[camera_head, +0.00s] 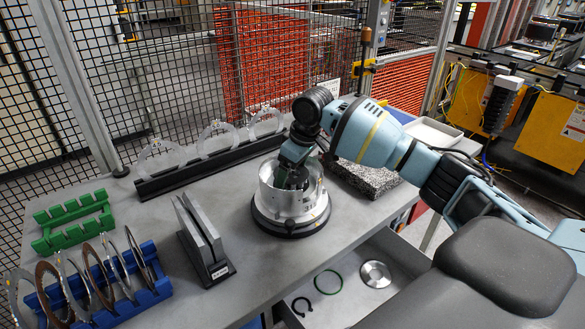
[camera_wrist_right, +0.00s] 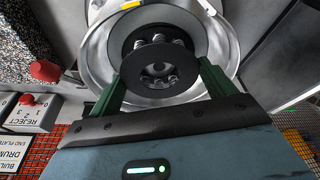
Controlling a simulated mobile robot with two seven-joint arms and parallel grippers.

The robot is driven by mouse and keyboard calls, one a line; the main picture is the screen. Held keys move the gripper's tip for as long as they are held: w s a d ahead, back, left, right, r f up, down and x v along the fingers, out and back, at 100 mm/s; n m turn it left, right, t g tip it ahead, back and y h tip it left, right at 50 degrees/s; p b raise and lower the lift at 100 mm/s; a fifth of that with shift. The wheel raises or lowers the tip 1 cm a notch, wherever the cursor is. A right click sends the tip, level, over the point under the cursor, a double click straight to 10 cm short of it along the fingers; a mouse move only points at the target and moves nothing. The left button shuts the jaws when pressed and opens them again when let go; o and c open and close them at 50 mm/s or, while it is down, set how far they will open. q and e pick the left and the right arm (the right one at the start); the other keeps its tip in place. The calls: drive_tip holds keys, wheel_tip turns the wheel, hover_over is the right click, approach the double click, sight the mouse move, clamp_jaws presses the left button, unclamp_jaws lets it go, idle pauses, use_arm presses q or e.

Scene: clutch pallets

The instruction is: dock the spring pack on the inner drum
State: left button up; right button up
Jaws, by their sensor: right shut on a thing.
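My right gripper (camera_head: 293,178) points down into the open top of a silver drum (camera_head: 280,207), which stands on a round black base on the grey table. In the right wrist view my right gripper (camera_wrist_right: 163,70) has its two green fingers on either side of a dark round spring pack (camera_wrist_right: 160,82), with several small silver coils or studs on it. The bright drum wall (camera_wrist_right: 225,45) rings the pack there. I cannot tell whether the pack touches the drum's seat, or separate an inner drum from the outer wall. My left gripper is not in view.
A grey slotted stand (camera_head: 217,270) is left of the drum; blue (camera_head: 130,307) and green (camera_head: 75,240) racks are farther left. A black rail (camera_head: 205,175) with clear rings is behind. A speckled block (camera_head: 370,181) is close right. An open drawer (camera_head: 335,305) is in front.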

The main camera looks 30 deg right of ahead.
sight(303, 177)
drive_tip(key=shift+f, duration=0.15)
drive_tip(key=o, duration=0.8)
drive_tip(key=shift+c, duration=0.2)
drive_tip(key=v, duration=1.1)
drive_tip(key=shift+p, duration=0.3)
idle(0.5)
